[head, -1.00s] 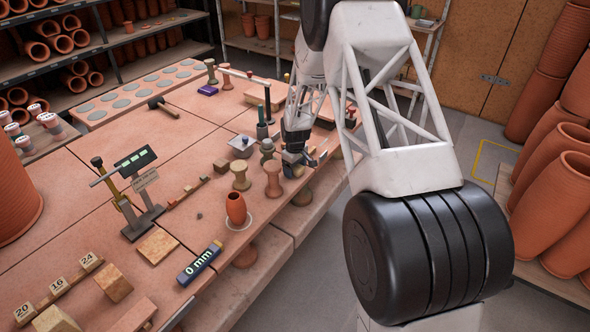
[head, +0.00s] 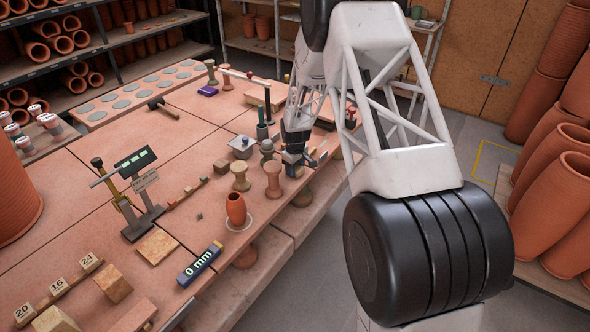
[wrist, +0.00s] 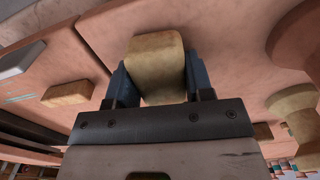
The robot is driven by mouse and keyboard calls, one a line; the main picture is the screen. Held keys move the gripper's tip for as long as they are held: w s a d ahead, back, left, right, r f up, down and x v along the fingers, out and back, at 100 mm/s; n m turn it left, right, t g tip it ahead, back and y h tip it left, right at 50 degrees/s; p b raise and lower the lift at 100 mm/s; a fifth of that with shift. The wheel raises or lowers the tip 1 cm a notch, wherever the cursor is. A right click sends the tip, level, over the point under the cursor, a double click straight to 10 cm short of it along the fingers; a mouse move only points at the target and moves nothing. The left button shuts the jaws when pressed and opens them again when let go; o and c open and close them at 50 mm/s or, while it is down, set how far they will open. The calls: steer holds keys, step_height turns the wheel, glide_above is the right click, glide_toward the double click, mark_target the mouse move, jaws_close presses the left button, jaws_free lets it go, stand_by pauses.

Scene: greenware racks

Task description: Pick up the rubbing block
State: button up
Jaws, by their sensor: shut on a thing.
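The rubbing block (wrist: 155,60) is a tan, yellowish block with rounded edges. In the wrist view it sits between the two blue fingers of my gripper (wrist: 157,78), which is shut on it, one finger against each side. In the head view my gripper (head: 293,158) is at the right edge of the worktable, beside the small spools, and the block is mostly hidden there. I cannot tell clearly how far the block is above the table.
A terracotta spool (head: 273,180) and a tan spool (head: 240,177) stand just left of my gripper. A small orange pot (head: 236,208) stands nearer. Another tan block (wrist: 68,94) lies at left in the wrist view.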

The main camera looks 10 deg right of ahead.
steer(key=shift+r, duration=0.2)
steer(key=shift+r, duration=0.85)
steer(key=shift+s+r, duration=0.35)
steer(key=shift+r, duration=0.45)
steer(key=s+r, duration=0.1)
steer(key=s, duration=1.4)
steer(key=shift+s+d+r, duration=0.15)
steer(key=shift+s, duration=0.05)
